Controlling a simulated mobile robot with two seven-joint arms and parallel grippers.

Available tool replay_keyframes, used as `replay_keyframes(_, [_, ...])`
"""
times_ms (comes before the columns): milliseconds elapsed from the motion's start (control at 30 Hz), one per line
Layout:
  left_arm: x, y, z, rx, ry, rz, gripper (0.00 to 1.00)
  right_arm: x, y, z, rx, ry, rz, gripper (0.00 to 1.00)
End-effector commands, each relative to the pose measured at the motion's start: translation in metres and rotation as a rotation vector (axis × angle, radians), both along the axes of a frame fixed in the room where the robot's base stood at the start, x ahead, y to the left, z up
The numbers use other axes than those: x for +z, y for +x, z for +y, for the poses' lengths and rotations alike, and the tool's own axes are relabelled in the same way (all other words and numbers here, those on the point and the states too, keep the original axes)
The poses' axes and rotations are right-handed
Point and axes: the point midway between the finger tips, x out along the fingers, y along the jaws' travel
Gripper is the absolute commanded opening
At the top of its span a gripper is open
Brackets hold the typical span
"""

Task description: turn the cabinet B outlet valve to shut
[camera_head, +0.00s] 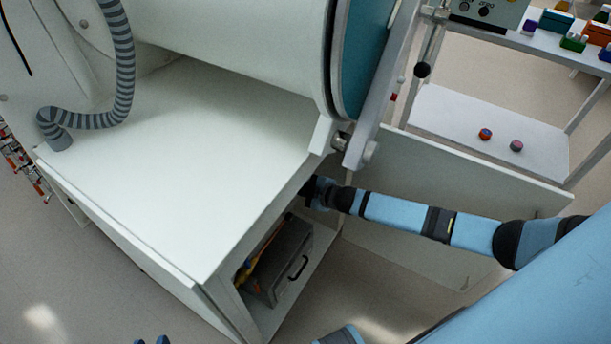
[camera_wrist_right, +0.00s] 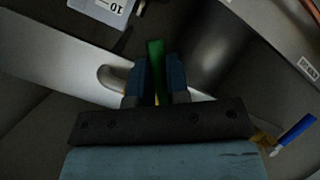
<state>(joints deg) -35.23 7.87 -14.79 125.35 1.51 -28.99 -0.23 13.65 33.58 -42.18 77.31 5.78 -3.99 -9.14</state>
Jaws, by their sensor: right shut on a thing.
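In the right wrist view my right gripper (camera_wrist_right: 157,70) is shut on a green valve handle (camera_wrist_right: 156,50), with one dark blue finger on each side of it. The handle points up in that picture. I cannot read a label that names this valve. In the head view my right arm reaches under the white cabinet top, and its gripper end (camera_head: 312,190) is mostly hidden in the shadow of the open base.
A blue handle (camera_wrist_right: 297,130) is at right in the wrist view, and a white plate marked 10 (camera_wrist_right: 108,8) is at the top. An open cabinet door (camera_head: 450,170) stands along my right arm. A grey case (camera_head: 284,262) is inside the base. A shelf unit (camera_head: 480,130) stands behind.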

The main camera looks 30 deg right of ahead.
Motion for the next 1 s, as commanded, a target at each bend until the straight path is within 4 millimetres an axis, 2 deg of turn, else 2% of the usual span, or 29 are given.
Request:
replay_keyframes(533, [-0.001,-0.001,0.003,0.003,0.015,0.013,0.38,-0.012,-0.011,0.021,0.002,0.407,0.238,0.00])
replay_keyframes(1000, [-0.001,0.000,0.001,0.001,0.007,0.007,0.38,-0.013,-0.017,0.031,0.001,0.567,0.331,0.00])
